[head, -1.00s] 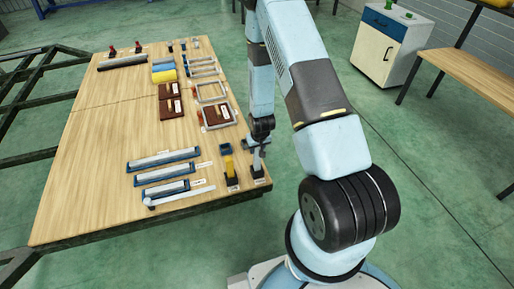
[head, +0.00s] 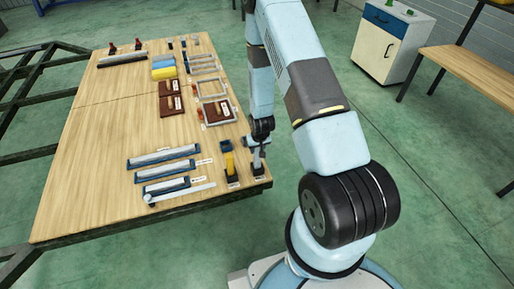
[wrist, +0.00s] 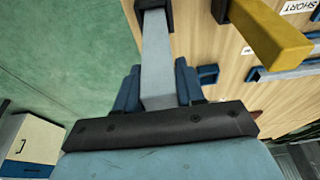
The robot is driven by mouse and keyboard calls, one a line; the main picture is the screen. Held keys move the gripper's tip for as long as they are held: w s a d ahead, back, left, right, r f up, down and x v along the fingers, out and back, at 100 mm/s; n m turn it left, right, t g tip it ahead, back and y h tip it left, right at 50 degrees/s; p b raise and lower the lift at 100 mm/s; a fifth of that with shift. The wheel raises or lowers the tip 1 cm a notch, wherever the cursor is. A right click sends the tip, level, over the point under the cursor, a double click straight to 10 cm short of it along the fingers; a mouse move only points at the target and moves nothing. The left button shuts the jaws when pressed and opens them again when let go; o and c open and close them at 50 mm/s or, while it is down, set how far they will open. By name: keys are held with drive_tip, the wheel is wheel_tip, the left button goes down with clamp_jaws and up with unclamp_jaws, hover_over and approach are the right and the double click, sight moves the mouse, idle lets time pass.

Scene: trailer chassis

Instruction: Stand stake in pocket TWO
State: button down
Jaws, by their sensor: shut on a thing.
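A plain grey stake (wrist: 157,50) is between the two blue fingers of my gripper (wrist: 157,72) in the wrist view, and the fingers are shut on it. Its far end meets a black holder (wrist: 153,5); how deep it sits there I cannot tell. In the head view my gripper (head: 258,144) is over the near right corner of the table, just above this black holder (head: 258,172). A yellow stake (head: 230,162) stands beside it in another black holder (head: 231,178); it also shows in the wrist view (wrist: 268,30). I cannot make out a pocket marked TWO.
The wooden table (head: 100,180) carries several blue trays (head: 162,170) with pale bars, left of the stakes. Brown blocks and grey frames (head: 213,88) lie farther back. A small blue square piece (head: 226,146) is close to my gripper. A dark metal frame (head: 30,100) stands at left.

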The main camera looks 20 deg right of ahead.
drive_tip(key=shift+f, duration=1.4)
drive_tip(key=c, duration=0.6)
unclamp_jaws()
drive_tip(key=v, duration=1.3)
drive_tip(key=shift+s+r, duration=0.15)
drive_tip(key=shift+r, duration=0.15)
